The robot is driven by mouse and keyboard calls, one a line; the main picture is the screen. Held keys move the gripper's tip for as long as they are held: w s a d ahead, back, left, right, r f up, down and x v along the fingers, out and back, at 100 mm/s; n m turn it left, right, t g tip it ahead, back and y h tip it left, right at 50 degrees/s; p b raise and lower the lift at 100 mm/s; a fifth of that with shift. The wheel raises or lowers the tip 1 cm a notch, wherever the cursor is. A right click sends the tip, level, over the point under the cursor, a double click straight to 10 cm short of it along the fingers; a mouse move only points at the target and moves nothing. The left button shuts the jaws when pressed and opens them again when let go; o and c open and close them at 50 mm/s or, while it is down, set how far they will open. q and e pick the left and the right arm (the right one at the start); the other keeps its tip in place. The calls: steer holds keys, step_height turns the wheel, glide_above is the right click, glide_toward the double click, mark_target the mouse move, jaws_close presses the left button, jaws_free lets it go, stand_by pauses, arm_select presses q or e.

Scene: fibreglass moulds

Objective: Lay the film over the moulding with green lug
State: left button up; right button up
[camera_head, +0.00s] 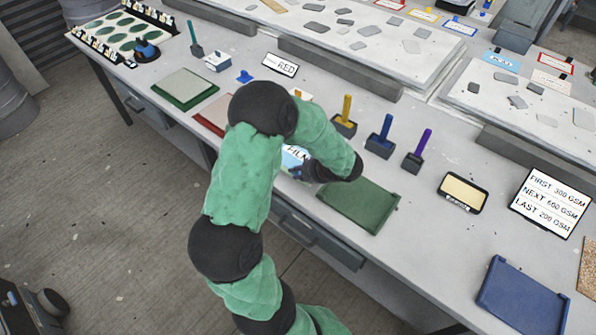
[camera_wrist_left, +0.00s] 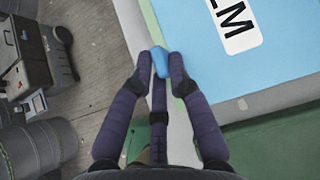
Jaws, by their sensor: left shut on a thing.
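The blue film with a white FILM label lies beside my left gripper in the left wrist view (camera_wrist_left: 200,55). In the head view only a small part of the film (camera_head: 294,155) shows behind my arm. My left gripper (camera_wrist_left: 160,72) is shut on a small blue tab (camera_wrist_left: 160,60) at the film's edge. In the head view the gripper (camera_head: 299,173) is mostly hidden by my forearm. A green moulding (camera_head: 358,204) lies flat to its right, with a small green lug (camera_head: 397,207) at its right edge. My right gripper is out of view.
Yellow, blue and purple-handled tools (camera_head: 380,138) stand behind the green moulding. A blue moulding (camera_head: 520,297) lies at the right, near a sign (camera_head: 550,203). A green-rimmed moulding (camera_head: 185,103) and a red-rimmed moulding (camera_head: 208,122) lie left of my arm. Bare bench lies right of the green moulding.

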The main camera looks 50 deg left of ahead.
arm_select(q)
steer(key=o, duration=0.9)
steer(key=v, duration=1.2)
